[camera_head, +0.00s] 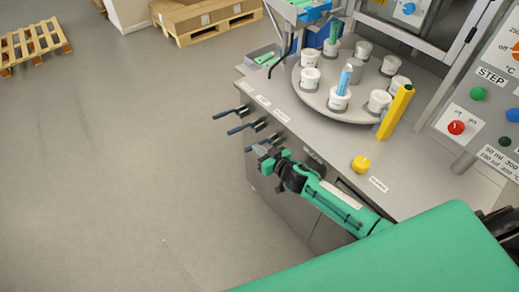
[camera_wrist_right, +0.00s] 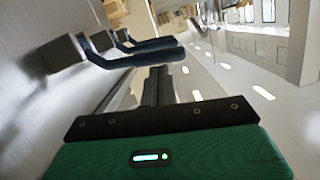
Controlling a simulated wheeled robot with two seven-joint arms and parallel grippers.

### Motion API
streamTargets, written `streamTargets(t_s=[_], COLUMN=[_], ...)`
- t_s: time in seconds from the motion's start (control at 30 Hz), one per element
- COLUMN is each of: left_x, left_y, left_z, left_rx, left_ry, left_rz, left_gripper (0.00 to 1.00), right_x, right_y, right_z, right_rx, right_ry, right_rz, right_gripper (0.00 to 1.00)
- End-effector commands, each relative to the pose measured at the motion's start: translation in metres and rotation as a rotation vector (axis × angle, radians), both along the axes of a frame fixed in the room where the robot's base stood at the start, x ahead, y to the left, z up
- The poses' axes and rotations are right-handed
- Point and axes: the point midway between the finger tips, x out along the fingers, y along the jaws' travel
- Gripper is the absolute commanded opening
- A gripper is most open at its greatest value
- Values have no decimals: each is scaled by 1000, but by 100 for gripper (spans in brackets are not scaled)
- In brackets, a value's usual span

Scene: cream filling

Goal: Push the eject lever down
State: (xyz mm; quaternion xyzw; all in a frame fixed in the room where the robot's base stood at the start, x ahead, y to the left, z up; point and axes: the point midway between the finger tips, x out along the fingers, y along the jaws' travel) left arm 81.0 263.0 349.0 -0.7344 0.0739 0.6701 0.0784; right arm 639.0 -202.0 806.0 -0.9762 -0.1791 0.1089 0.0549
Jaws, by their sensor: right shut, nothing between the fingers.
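Several dark blue-handled levers stick out from the machine's front: a far one (camera_head: 236,113), a middle one (camera_head: 246,127) and a near one (camera_head: 268,141). Their labels are too small to read, so I cannot tell which is the eject lever. My right gripper (camera_head: 265,152) is shut and empty, close beside and just below the near lever; I cannot tell whether they touch. In the right wrist view the shut fingers (camera_wrist_right: 158,85) point along the machine front, with a lever handle (camera_wrist_right: 135,54) just ahead and to the left. My left gripper is not in view.
A round turntable (camera_head: 312,99) with several white jars stands on the grey worktop. The floor left of the machine is open; pallets (camera_head: 35,42) lie far back.

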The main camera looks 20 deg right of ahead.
Motion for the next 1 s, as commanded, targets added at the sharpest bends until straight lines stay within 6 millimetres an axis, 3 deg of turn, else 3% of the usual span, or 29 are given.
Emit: streamTargets(t_s=[0.67, 1.0], left_x=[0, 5], left_y=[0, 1], left_z=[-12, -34], left_rx=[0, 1], left_ry=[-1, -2], left_rz=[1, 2], left_gripper=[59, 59], right_x=[-3, -6], right_y=[7, 16], right_z=[-13, -39], right_rx=[-115, -299], right_ry=[-42, -107], right_rz=[0, -1], right_gripper=[0, 0])
